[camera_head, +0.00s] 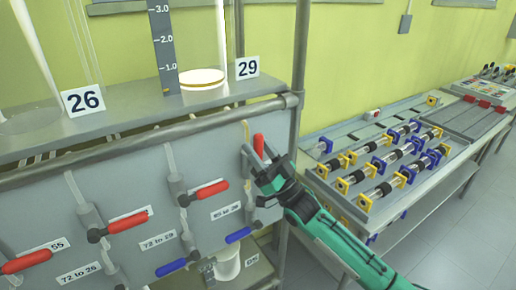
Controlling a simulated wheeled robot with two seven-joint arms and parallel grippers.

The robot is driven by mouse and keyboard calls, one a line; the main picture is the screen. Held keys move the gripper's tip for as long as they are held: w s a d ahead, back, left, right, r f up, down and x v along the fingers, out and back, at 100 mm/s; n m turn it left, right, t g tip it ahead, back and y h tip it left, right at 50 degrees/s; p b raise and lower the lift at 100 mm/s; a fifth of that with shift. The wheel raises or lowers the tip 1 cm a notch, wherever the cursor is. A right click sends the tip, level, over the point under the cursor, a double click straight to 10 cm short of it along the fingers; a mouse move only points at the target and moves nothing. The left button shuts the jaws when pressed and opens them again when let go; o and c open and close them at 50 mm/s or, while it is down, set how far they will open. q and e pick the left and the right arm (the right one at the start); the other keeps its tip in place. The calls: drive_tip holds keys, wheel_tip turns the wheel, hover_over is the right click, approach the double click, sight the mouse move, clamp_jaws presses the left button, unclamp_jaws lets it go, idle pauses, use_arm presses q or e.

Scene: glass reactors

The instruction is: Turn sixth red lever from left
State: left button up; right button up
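Several red levers show on the grey panel in the head view. One red lever (259,145) at the far right of the panel stands nearly upright. My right gripper (265,169) is right at it, and its dark fingers hide the lower part of the lever and its valve. I cannot tell whether the fingers touch or grip it. Three other red levers lie nearly level further left: one (209,190) near the middle, one (128,222) left of it, and one (26,262) at the left edge. My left gripper is out of view.
Blue levers (239,235) sit lower on the panel. A shelf (205,98) above carries glass vessels and number plates 26 and 29. A metal post (300,50) rises close behind my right gripper. A bench (330,193) with blue and yellow fittings stands to the right.

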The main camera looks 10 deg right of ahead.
drive_tip(key=shift+s+d+f, duration=0.15)
drive_tip(key=shift+f, duration=0.15)
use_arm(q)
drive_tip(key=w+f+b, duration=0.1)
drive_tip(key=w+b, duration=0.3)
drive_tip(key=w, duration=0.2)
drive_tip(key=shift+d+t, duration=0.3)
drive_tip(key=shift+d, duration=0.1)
use_arm(e)
drive_tip(key=v, duration=1.3)
drive_tip(key=shift+c, duration=0.2)
